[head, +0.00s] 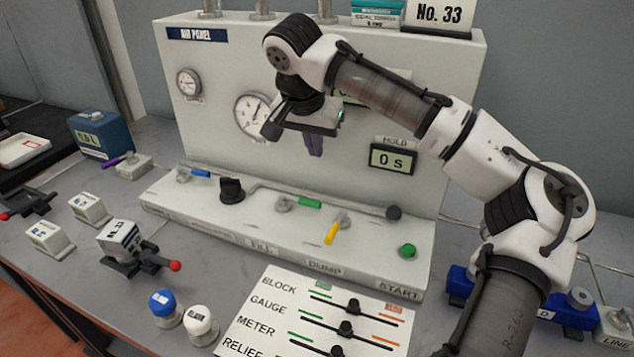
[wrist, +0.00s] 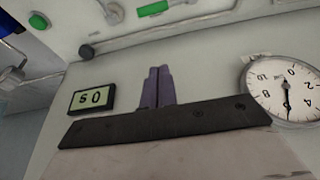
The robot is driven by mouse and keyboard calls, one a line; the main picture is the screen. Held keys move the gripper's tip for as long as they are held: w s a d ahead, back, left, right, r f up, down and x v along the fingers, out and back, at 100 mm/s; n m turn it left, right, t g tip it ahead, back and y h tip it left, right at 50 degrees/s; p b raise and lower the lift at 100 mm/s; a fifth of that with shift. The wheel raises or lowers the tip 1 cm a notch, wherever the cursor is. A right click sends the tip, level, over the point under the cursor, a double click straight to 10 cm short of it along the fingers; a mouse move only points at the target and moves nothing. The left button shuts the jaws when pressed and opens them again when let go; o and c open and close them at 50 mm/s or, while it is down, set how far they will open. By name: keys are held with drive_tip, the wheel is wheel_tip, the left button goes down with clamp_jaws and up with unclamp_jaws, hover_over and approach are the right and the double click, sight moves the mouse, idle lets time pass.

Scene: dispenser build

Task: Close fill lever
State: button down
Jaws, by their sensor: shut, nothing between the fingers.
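The panel's sloped base carries small lever valves above the labels FILL (head: 262,247) and DUMP (head: 325,268). A lever with a green handle (head: 309,203) lies nearest above FILL, its handle pointing right along the base; a green handle (wrist: 152,9) also shows at the wrist view's top edge. A yellow-handled lever (head: 331,234) points down toward the front above DUMP. A blue-handled lever (head: 200,173) lies at the left. Which lever is the fill lever is not fully clear. My gripper (head: 315,146) is shut and empty before the upright panel, above the levers; its purple fingers (wrist: 157,88) touch each other.
A long bar ending in a black knob (head: 393,213) crosses behind the levers. A black rotary knob (head: 231,190) and a green START button (head: 407,250) stand on the base. A large gauge (head: 252,114) and the HOLD display (head: 392,159) flank my gripper. A slider board (head: 330,325) lies in front.

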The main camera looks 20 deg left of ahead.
sight(321, 174)
drive_tip(key=shift+s, duration=0.15)
drive_tip(key=p+x, duration=0.2)
drive_tip(key=x, duration=0.7)
drive_tip(key=shift+w+f+p, duration=0.25)
drive_tip(key=shift+f+p, duration=0.05)
drive_tip(key=shift+p, duration=0.05)
drive_tip(key=s, duration=0.1)
drive_tip(key=s+p, duration=0.1)
drive_tip(key=s, duration=0.1)
drive_tip(key=shift+s+a+f, duration=0.1)
drive_tip(key=shift+f, duration=0.2)
drive_tip(key=shift+s+f, duration=0.25)
drive_tip(key=shift+s, duration=0.15)
